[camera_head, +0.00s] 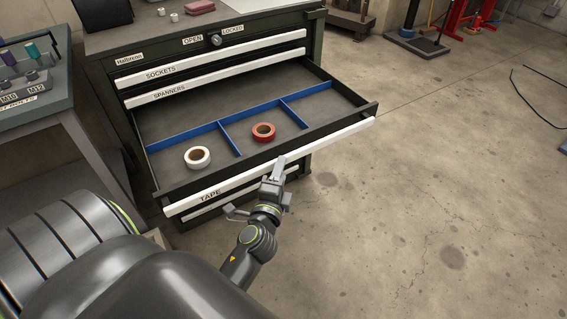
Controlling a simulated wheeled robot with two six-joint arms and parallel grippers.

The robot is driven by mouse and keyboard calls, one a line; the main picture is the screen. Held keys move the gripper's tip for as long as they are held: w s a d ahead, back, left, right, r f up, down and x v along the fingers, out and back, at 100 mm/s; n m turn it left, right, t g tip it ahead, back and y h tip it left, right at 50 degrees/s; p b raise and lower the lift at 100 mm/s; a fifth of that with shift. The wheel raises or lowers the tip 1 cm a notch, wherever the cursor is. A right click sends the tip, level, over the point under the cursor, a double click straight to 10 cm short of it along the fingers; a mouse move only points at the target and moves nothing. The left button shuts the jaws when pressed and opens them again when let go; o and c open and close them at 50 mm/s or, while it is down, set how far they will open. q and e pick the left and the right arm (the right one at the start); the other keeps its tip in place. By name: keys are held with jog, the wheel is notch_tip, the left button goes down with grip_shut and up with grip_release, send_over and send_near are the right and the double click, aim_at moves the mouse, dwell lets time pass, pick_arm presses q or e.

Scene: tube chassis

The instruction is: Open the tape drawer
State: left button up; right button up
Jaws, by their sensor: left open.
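The tape drawer (340,128) is pulled well out of the dark tool cabinet (120,71), with its white front strip labelled TAPE. Blue dividers (222,124) split its inside. A white tape roll (197,157) lies in the front left compartment and a red tape roll (264,132) in the front middle one. My left gripper (279,167) is at the drawer's front strip, near its middle. Its jaws are open; part of them is hidden, and I cannot tell whether they touch the strip. My right gripper is not in view.
The SOCKETS drawer (225,64) and SPANNERS drawer (225,80) above are shut. A lock knob (215,40) sits between OPEN and LOCKED labels. A grey bench (50,100) with bolt bins stands at the left.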

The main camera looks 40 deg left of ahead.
pick_arm(q)
jog(key=v, duration=0.2)
jog(key=shift+s+d, duration=0.1)
jog(key=shift+s, duration=0.15)
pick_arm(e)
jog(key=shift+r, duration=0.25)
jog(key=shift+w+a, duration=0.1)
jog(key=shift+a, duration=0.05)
